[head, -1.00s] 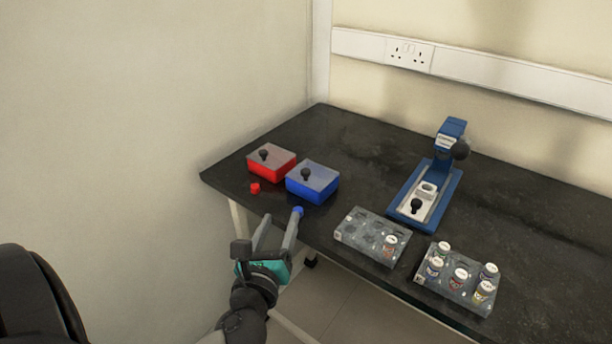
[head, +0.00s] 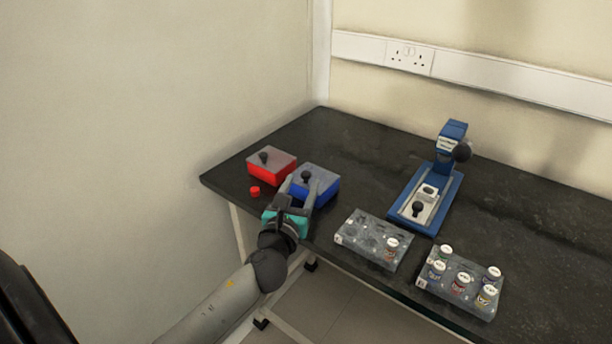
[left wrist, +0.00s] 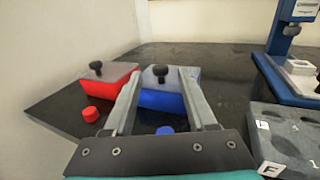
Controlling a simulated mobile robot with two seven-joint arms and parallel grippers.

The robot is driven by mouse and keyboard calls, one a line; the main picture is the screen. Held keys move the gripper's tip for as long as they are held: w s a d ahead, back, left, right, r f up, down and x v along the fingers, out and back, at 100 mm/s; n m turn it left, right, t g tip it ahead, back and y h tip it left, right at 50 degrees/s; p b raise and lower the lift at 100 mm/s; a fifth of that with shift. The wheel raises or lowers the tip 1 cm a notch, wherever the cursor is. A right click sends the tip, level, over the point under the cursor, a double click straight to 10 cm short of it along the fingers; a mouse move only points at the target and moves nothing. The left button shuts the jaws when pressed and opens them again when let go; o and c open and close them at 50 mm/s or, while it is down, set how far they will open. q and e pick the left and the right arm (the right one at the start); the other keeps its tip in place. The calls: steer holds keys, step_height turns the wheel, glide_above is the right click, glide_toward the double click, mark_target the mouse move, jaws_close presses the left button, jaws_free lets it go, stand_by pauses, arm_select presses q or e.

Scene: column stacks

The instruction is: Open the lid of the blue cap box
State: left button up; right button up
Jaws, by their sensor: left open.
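The blue cap box (head: 328,193) stands on the dark bench with its grey lid on and a black knob (head: 306,176) on top. In the left wrist view the blue box (left wrist: 164,101) and its knob (left wrist: 160,71) show between and beyond my fingers. My left gripper (head: 300,183) is open, its two fingers pointing at the box with the knob between them in the picture. I cannot tell whether the fingers touch the box. A blue cap (left wrist: 165,130) lies in front of the box in the left wrist view; the gripper hides it in the head view. My right gripper is not in view.
A red box (head: 285,171) with a knobbed lid stands left of the blue box, with a red cap (head: 254,191) in front. Two grey racks (head: 350,238) (head: 430,283) with vials and a blue press (head: 440,195) stand to the right. The wall is at left.

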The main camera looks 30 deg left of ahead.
mark_target(305, 178)
arm_select(q)
steer(key=shift+b+x, duration=0.4)
steer(key=shift+x, duration=1.95)
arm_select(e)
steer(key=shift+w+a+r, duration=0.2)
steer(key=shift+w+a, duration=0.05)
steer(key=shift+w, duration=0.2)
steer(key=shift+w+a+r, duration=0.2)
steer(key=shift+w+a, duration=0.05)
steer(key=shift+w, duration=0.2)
arm_select(q)
jaws_close()
